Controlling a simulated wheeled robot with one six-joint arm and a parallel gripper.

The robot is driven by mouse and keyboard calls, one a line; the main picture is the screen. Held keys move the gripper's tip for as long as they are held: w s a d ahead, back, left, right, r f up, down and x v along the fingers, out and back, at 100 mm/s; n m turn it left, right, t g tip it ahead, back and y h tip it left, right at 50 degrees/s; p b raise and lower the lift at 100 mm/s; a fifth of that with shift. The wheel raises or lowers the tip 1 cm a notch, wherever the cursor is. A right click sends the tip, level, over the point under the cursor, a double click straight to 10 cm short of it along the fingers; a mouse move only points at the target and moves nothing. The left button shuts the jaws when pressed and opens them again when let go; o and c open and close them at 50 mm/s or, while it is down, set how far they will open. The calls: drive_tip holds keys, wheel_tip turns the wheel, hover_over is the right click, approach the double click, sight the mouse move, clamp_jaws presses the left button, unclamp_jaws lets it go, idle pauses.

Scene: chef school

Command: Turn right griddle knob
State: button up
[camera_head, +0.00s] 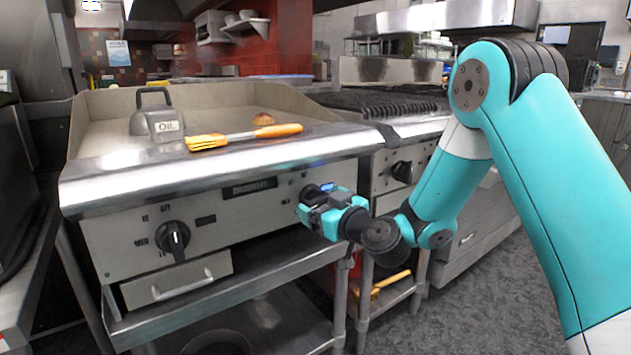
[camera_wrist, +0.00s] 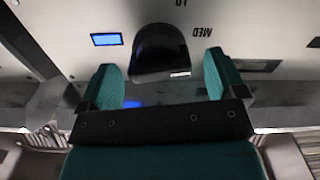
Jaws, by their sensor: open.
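The griddle (camera_head: 110,190) has a black left knob (camera_head: 173,238) on its front panel. The right griddle knob (camera_head: 311,192) is mostly hidden behind my gripper (camera_head: 308,208) in the head view. In the wrist view the dark right knob (camera_wrist: 163,50) stands just ahead of my gripper (camera_wrist: 163,76), roughly centred between its two teal fingers. The fingers are spread wide, with a gap on each side of the knob. I cannot tell how deep the knob sits between them.
On the griddle are a press with an "OIL" container (camera_head: 165,125), a brush (camera_head: 245,136) and a small brown item (camera_head: 263,118). A small drawer (camera_head: 180,280) and metal shelf (camera_head: 225,290) lie below the panel. A stove (camera_head: 400,160) stands close on the right.

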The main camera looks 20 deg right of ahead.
drive_tip(key=shift+p+x, duration=0.7)
drive_tip(key=shift+x, duration=0.15)
drive_tip(key=shift+w+a, duration=0.1)
drive_tip(key=shift+w, duration=0.25)
drive_tip(key=c, duration=0.9)
